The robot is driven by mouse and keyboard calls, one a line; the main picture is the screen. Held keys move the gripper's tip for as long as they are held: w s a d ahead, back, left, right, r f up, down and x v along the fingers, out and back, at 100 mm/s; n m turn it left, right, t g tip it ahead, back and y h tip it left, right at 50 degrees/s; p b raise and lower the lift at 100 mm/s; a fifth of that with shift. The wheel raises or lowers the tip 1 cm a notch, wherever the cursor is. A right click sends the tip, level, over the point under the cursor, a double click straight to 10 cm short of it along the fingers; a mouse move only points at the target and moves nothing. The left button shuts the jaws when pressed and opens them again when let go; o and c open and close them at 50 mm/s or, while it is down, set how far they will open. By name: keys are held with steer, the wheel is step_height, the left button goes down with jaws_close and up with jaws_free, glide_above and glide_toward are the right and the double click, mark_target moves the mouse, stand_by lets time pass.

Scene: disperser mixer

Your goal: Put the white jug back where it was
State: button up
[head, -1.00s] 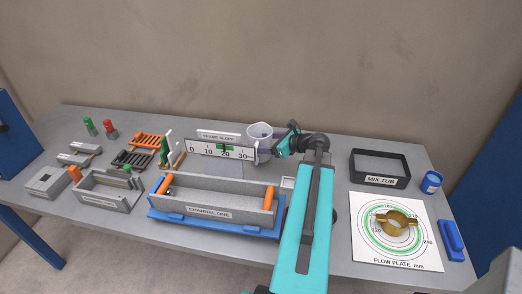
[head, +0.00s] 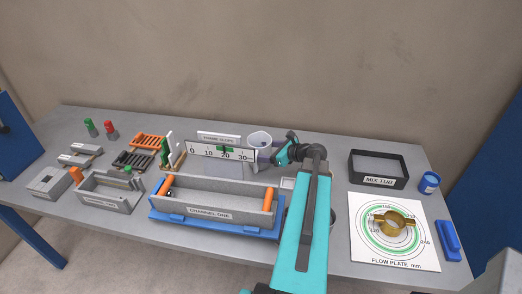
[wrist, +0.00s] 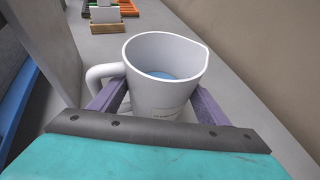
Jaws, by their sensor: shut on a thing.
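The white jug (head: 259,139) stands upright behind the right end of the scale board in the head view. It fills the middle of the wrist view (wrist: 165,85), with its handle to the left and something blue at the bottom inside. My gripper (wrist: 158,100) is shut on the jug, one purple finger on each side of its body. In the head view my gripper (head: 268,155) is partly hidden by my arm and the scale board. The jug's base is hidden, so I cannot tell whether it touches the table.
The scale board (head: 222,152) and the channel box (head: 215,203) on its blue base lie left of my arm. The black mix tub (head: 378,168), a blue-labelled jar (head: 429,183) and the flow plate (head: 394,246) with a brass ring (head: 393,223) are on the right. The wall is close behind.

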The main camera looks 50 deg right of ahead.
steer(key=shift+f, duration=0.25)
steer(key=o, duration=1.3)
steer(key=shift+f+b, duration=0.1)
steer(key=shift+b, duration=0.25)
steer(key=shift+f+b+v, duration=0.1)
steer(key=shift+b+v, duration=0.95)
steer(key=shift+v, duration=2.4)
steer(key=shift+f+b+v, duration=0.15)
steer(key=shift+b+v, duration=0.9)
steer(key=shift+v, duration=2.45)
steer(key=shift+s+d, duration=0.1)
